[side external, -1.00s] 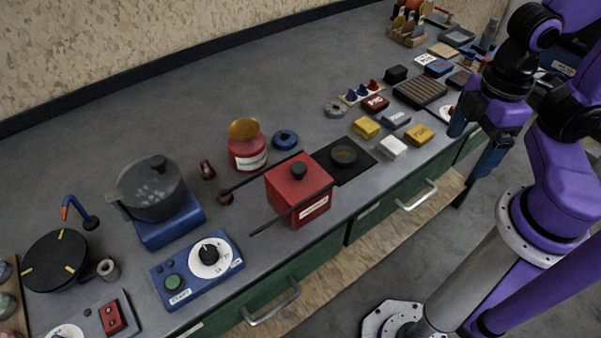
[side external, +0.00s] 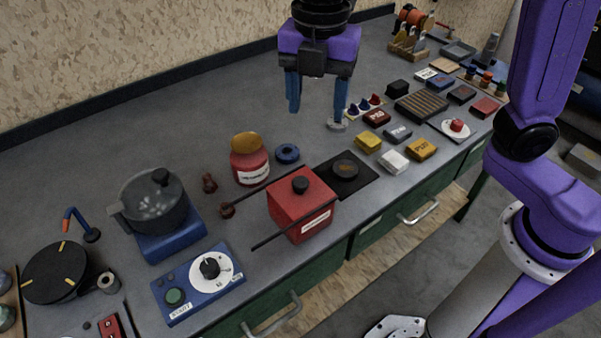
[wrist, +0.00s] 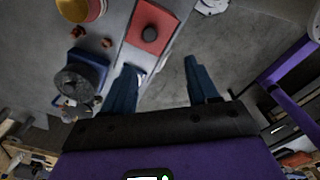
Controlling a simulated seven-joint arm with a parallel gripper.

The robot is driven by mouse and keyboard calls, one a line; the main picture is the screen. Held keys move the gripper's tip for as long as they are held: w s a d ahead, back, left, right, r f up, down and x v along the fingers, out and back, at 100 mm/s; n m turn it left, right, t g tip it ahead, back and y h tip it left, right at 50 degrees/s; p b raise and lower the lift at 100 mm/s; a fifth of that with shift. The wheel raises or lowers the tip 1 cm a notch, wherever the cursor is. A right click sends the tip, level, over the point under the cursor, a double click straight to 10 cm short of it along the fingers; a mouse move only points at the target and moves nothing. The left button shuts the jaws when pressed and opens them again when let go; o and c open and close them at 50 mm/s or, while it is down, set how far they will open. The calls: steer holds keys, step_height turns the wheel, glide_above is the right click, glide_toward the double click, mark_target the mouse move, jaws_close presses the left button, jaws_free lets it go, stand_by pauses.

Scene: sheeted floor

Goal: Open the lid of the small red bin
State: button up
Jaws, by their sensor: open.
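The small red bin (side external: 290,222) is a boxy red container with a white label on its front. Its red lid (side external: 318,190) lies flat on top and carries a round black knob (side external: 300,185). The bin also shows at the top of the wrist view (wrist: 146,42), with the knob (wrist: 150,33) facing the camera. My gripper (side external: 316,108) is open and empty, its blue fingers pointing down, high over the counter and behind the bin in the side view. Its fingers also show apart in the wrist view (wrist: 161,70).
Dark rods (side external: 262,186) run along both sides of the bin.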

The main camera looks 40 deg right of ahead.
mark_target(300, 181)
steer(key=shift+n, duration=0.7)
steer(key=f, duration=0.5)
steer(key=w+a+f, duration=0.1)
steer(key=f, duration=1)
steer(key=shift+w+a+f, duration=0.3)
steer(key=shift+a+f, duration=0.05)
jaws_close()
steer(key=shift+a, duration=0.1)
